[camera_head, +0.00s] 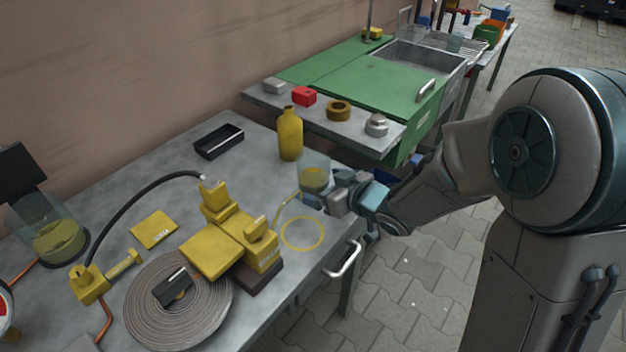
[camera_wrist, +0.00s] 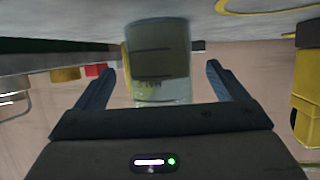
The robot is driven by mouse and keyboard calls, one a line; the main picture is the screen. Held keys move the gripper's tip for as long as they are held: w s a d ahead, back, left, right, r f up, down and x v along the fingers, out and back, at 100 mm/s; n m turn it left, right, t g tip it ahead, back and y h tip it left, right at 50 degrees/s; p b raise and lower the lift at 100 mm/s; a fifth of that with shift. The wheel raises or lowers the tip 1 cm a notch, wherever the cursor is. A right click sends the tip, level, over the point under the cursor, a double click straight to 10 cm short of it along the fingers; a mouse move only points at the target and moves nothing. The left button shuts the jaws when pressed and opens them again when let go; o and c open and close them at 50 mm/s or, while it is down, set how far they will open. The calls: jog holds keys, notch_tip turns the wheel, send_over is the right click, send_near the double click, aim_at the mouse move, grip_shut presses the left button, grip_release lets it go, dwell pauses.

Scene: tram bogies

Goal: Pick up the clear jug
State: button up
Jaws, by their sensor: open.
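The clear jug (camera_head: 314,172) stands upright near the table's right edge, just in front of the yellow bottle. It is a see-through vessel with yellowish contents in its lower part. My gripper (camera_head: 320,197) is low at the jug's near right side. In the wrist view the jug (camera_wrist: 160,65) shows upside down between the two blue fingers of my gripper (camera_wrist: 158,80). The fingers are open with a gap on each side of the jug. I cannot tell how far the fingertips reach around it.
A yellow bottle (camera_head: 290,135) stands close behind the jug. A yellow clamp-like device (camera_head: 232,240) and a yellow ring mark (camera_head: 302,233) are to the left and front. A grey shelf (camera_head: 355,129) with small parts lies behind. A drawer handle (camera_head: 343,260) juts out at the table's front.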

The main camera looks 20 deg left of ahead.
aim_at(316, 168)
jog(key=shift+x, duration=1.5)
jog(key=shift+r, duration=0.1)
jog(key=c, duration=1.1)
jog(key=shift+r, duration=0.1)
jog(key=shift+r, duration=1)
jog(key=shift+r+p, duration=0.65)
jog(key=shift+r, duration=0.35)
jog(key=shift+w+d+r+p, duration=0.2)
jog(key=shift+d+r+p, duration=0.7)
jog(key=shift+d, duration=1)
jog(key=shift+w+d+r+p, duration=0.25)
jog(key=shift+d+r+p, duration=0.15)
jog(key=shift+d+r, duration=1.25)
jog(key=shift+w+d+r+p, duration=0.2)
jog(key=shift+d+r+p, duration=0.55)
jog(key=shift+d, duration=1.45)
